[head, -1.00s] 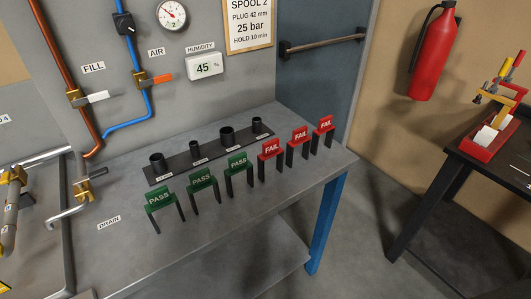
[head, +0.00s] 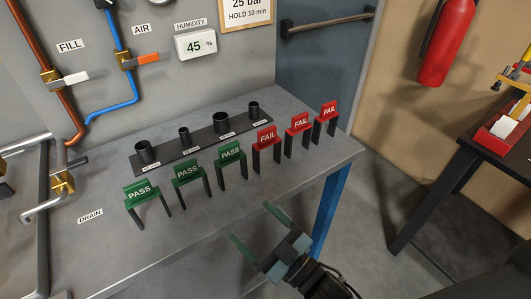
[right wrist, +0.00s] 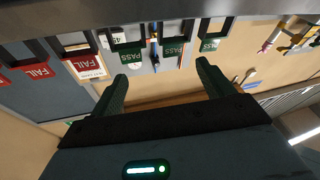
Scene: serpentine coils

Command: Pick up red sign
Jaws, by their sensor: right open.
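Three red FAIL signs stand upright on black legs in a row on the grey table: the left one (head: 266,137), the middle one (head: 299,123) and the right one (head: 328,111). In the right wrist view, upside down, two red signs show at the left, one (right wrist: 88,66) and another (right wrist: 37,72). My right gripper (head: 254,231) is open and empty, in front of the table's front edge, nearer to me than the signs and apart from them. Its two green fingers also show in the right wrist view (right wrist: 160,88). My left gripper is not in view.
Three green PASS signs (head: 187,170) stand left of the red ones. A black strip with several dark cups (head: 184,133) lies behind them on the table (head: 215,235). Pipes and valves (head: 62,183) are at the left. A dark bench with a red tray (head: 497,135) stands at the right.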

